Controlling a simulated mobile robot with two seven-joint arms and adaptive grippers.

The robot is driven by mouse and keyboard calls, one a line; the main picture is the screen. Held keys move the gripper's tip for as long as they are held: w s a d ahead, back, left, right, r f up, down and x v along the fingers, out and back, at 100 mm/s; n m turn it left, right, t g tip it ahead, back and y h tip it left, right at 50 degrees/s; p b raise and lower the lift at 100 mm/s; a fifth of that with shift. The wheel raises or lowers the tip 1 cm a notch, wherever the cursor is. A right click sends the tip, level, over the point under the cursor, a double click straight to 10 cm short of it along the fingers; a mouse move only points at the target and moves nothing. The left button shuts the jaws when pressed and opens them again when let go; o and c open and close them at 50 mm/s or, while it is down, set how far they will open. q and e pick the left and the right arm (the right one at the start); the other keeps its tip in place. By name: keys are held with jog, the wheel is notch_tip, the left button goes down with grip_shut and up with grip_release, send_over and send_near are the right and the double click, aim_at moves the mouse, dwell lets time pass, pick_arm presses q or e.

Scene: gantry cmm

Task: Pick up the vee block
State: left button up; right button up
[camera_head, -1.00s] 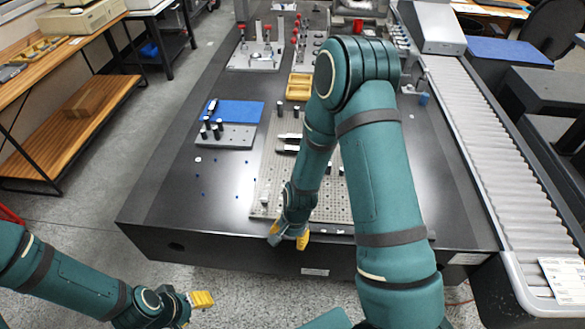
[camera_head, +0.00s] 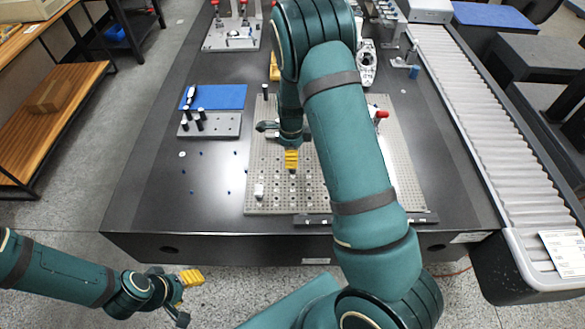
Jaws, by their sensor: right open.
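My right gripper (camera_head: 291,160) is open, with a yellow fingertip pointing down over the perforated fixture plate (camera_head: 270,207). I cannot tell its exact height above the plate. No vee block can be made out for certain. A small pale block (camera_head: 259,191) stands on the plate's front left part, apart from the gripper, but its shape is too small to tell. My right arm hides much of the plate's middle and right. My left gripper (camera_head: 188,284), with yellow fingertips, is off the front of the black table, away from the parts; its opening is unclear.
A blue mat (camera_head: 219,95) and a grey block with black pins (camera_head: 224,124) lie left of the plate. A red-tipped part (camera_head: 380,116) is right of my arm. A roller conveyor (camera_head: 460,110) runs along the right. The table's left front (camera_head: 150,190) is mostly clear.

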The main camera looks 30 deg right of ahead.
notch_tip(320, 180, down, 2)
jog(key=shift+f, duration=0.1)
jog(key=f+b, duration=0.1)
jog(key=f, duration=0.4)
jog(key=shift+s+d+b, duration=0.1)
jog(key=shift+s+b, duration=0.1)
jog(key=shift+b, duration=0.2)
jog(key=shift+r, duration=0.1)
grip_shut()
